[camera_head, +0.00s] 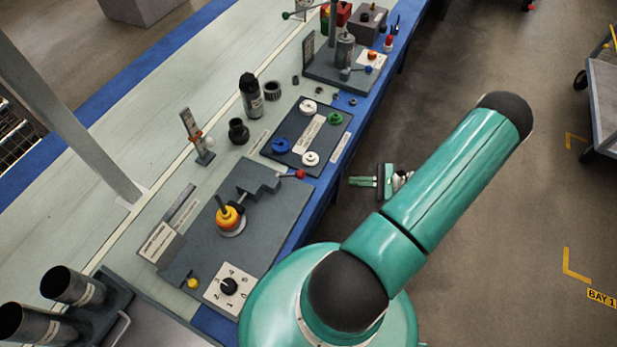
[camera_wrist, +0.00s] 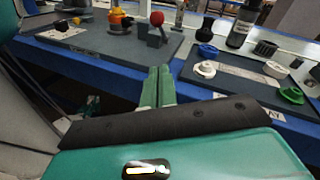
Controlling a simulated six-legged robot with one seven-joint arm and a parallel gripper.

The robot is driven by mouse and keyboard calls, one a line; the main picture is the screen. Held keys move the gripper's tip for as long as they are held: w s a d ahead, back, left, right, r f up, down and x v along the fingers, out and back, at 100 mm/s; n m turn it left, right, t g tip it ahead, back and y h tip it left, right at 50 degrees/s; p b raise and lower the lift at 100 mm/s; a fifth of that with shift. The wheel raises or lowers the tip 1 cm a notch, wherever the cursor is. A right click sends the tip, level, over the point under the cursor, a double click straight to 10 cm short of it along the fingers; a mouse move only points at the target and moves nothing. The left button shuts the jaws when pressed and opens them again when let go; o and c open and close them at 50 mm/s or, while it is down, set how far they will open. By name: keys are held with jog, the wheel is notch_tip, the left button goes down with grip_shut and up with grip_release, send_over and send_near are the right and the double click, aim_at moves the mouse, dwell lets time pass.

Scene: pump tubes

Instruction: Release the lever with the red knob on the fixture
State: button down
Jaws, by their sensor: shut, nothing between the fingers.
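The red knob (camera_head: 299,174) is on the end of a short lever at the right edge of the grey fixture (camera_head: 262,222), by a dark block (camera_head: 258,178). In the wrist view the red knob (camera_wrist: 157,18) stands above the fixture plate (camera_wrist: 95,43), in line with my fingers and beyond their tips. My gripper (camera_head: 352,181) is off the table's blue edge, to the right of the knob and apart from it. In the wrist view my gripper's green fingers (camera_wrist: 159,70) lie together, with nothing between them.
An orange and yellow part (camera_head: 230,217) and a dial panel (camera_head: 229,288) sit on the fixture. A dark plate with several coloured caps (camera_head: 307,136) lies just beyond. The floor right of the table's blue edge (camera_head: 315,205) is clear around my gripper.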

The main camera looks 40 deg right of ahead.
jog(key=shift+s+f+m+t, duration=0.25)
jog(key=shift+f+m+t, duration=0.15)
jog(key=shift+f+t, duration=0.15)
send_near(290, 175)
jog(key=shift+w+a, duration=0.4)
jog(key=shift+w, duration=0.05)
jog(key=shift+w+a+r, duration=0.3)
jog(key=shift+a, duration=0.1)
